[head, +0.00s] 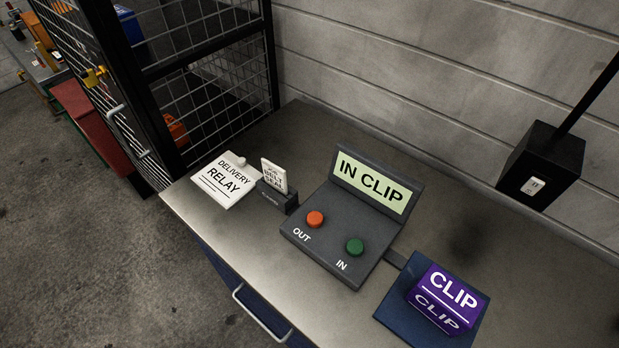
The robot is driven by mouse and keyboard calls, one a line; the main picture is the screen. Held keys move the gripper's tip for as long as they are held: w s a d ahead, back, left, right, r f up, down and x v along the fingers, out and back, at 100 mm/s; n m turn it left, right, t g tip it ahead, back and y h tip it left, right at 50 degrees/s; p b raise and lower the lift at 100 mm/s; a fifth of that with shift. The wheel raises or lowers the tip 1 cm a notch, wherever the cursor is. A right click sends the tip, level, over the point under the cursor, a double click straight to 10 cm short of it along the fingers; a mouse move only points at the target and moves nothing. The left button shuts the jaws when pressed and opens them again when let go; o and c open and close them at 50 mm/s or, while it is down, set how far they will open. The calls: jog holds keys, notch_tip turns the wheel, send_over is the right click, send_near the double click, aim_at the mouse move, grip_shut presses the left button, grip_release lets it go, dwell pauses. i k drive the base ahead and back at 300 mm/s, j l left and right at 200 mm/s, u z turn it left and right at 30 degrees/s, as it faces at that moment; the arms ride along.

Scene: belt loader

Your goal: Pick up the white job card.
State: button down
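A small white card (273,174) stands nearly upright in a small dark holder (280,198) on the grey bench. Its black print seems to read "BELT SEAL" under a smaller line too small to read; I take it as the job card. Its lower edge is hidden in the holder. A flat white item marked "DELIVERY RELAY" (226,180) lies just left of the holder. My gripper is not in view.
Right of the holder is a dark console (343,233) with orange and green buttons and an "IN CLIP" display. A purple "CLIP" box (447,300) sits on a blue pad (393,311). A mesh cage (200,80) stands behind left; a black box (541,165) hangs at right.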

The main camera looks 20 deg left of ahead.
aim_at(276, 177)
jog(key=j+u, duration=0.15)
jog(key=j, duration=0.25)
jog(key=i+j+u, duration=0.2)
jog(key=j, duration=0.2)
jog(key=j+u, duration=0.15)
jog(key=j, duration=0.25)
jog(key=i+j+u, duration=0.15)
jog(key=j, duration=0.2)
jog(key=i+j+u, duration=0.15)
jog(key=j, duration=0.2)
jog(key=i+j+u, duration=0.2)
jog(key=j, duration=0.15)
jog(key=k, duration=0.05)
